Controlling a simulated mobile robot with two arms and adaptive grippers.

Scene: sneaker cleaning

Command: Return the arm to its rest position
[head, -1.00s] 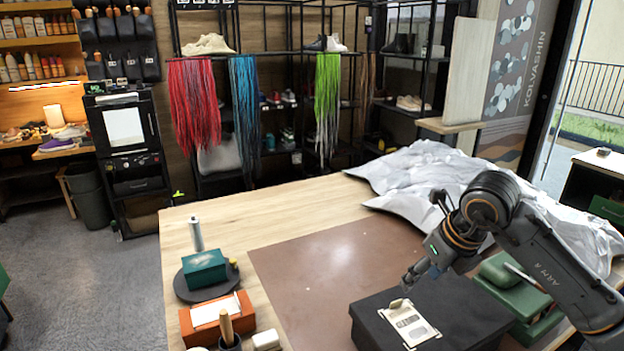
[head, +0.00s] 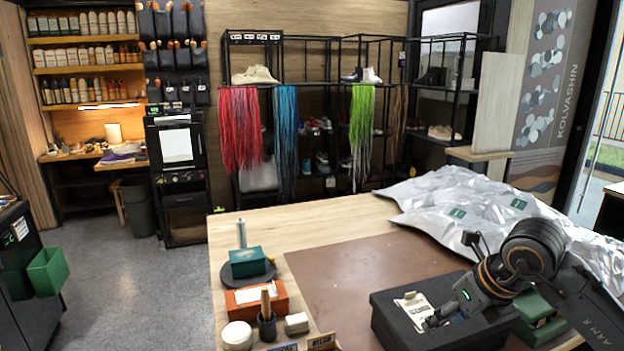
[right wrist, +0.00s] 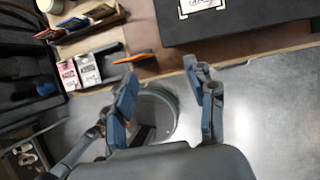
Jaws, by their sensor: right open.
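My right arm (head: 525,262) reaches in from the right in the head view. My left arm and gripper are not in view.
The wooden table (head: 300,215) carries a brown mat (head: 350,265), a crumpled silver sheet (head: 480,205), an orange box (head: 245,303) and a green box (head: 246,261). A green case (head: 540,325) is close by my right arm. A round grey bin (right wrist: 160,105) stands below the gripper.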

